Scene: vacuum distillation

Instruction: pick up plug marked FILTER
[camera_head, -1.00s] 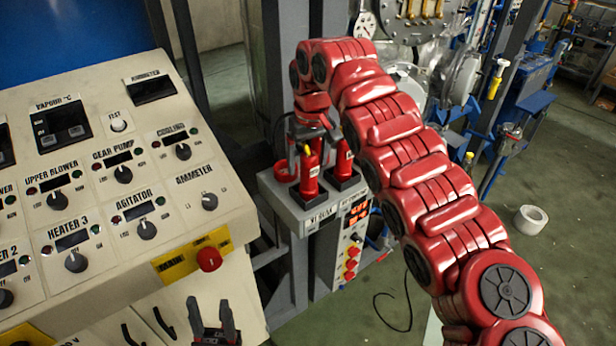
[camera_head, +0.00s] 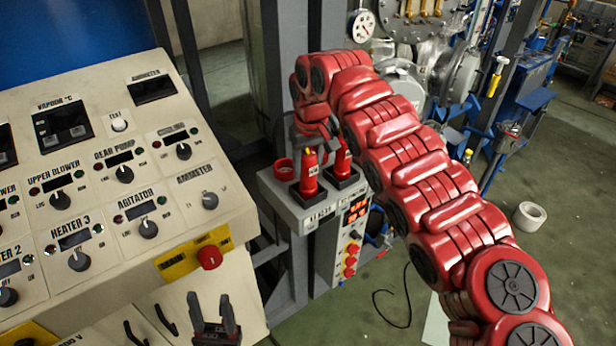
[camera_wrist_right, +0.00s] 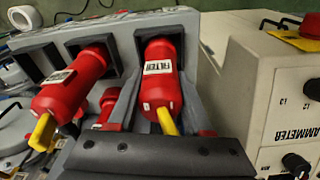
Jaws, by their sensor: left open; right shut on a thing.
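The red plug marked FILTER (camera_wrist_right: 158,85) has a yellow cable end and a white label facing the right wrist camera. It stands at its dark square socket, the left plug in front in the head view (camera_head: 309,175). My right gripper (camera_wrist_right: 160,65) has its grey fingers on both sides of this plug and is shut on it. I cannot tell whether the plug is clear of the socket. My left gripper (camera_head: 214,318) is open and empty at the bottom of the head view.
Another red plug (camera_head: 342,160) stands close beside it, also in the wrist view (camera_wrist_right: 75,82). The grey socket box (camera_head: 300,212) holds them. The cream control panel (camera_head: 110,190) is close on the left. A steel post (camera_head: 287,70) rises behind.

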